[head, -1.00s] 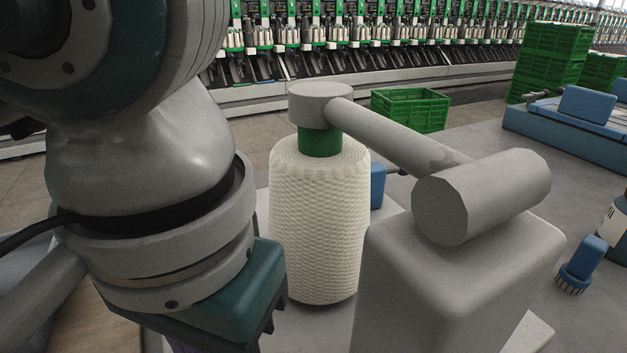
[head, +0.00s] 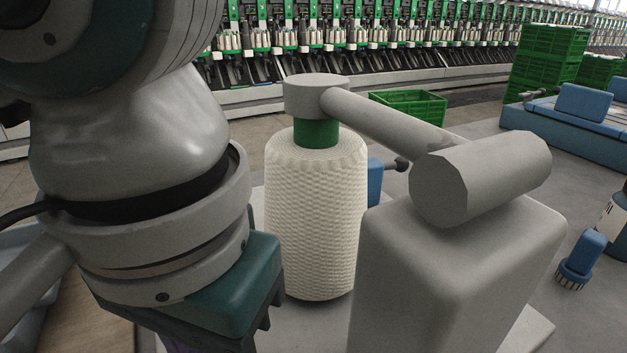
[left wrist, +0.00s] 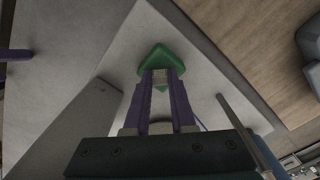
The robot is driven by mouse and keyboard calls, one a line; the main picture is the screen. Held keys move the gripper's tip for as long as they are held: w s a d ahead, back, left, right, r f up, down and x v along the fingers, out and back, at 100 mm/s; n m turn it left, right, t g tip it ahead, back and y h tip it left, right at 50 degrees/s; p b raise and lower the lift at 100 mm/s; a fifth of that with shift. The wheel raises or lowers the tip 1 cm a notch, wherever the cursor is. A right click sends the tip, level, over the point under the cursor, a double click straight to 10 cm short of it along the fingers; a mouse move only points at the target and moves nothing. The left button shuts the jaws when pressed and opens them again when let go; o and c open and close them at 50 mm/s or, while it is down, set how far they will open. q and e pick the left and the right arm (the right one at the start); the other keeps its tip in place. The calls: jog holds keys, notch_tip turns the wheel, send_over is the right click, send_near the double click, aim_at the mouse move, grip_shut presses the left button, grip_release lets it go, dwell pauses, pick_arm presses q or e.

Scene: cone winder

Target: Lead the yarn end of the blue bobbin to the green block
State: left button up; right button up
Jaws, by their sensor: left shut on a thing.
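The green block (left wrist: 160,60) lies on the pale surface in the left wrist view, right at the purple fingertips of my left gripper (left wrist: 158,78). A thin blue strand (left wrist: 203,126), seemingly the yarn, shows beside the right finger; the yarn end itself is too small to make out. In the head view my left wrist hides the fingers and the block. The blue bobbin cannot be made out in either view. My right gripper is not in view.
A white yarn cone (head: 315,220) with a green core stands under a grey arm (head: 385,122) on a grey housing (head: 450,270), close right of my left wrist. A blue brush (head: 580,260) lies at the right. Green crates (head: 408,105) stand behind.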

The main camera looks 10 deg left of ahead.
pick_arm(q)
jog(key=shift+f+b, duration=0.2)
jog(key=shift+b, duration=0.3)
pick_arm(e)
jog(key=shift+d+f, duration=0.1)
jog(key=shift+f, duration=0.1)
pick_arm(q)
jog(key=o, duration=0.9)
jog(key=shift+o, duration=0.4)
jog(key=o, duration=0.4)
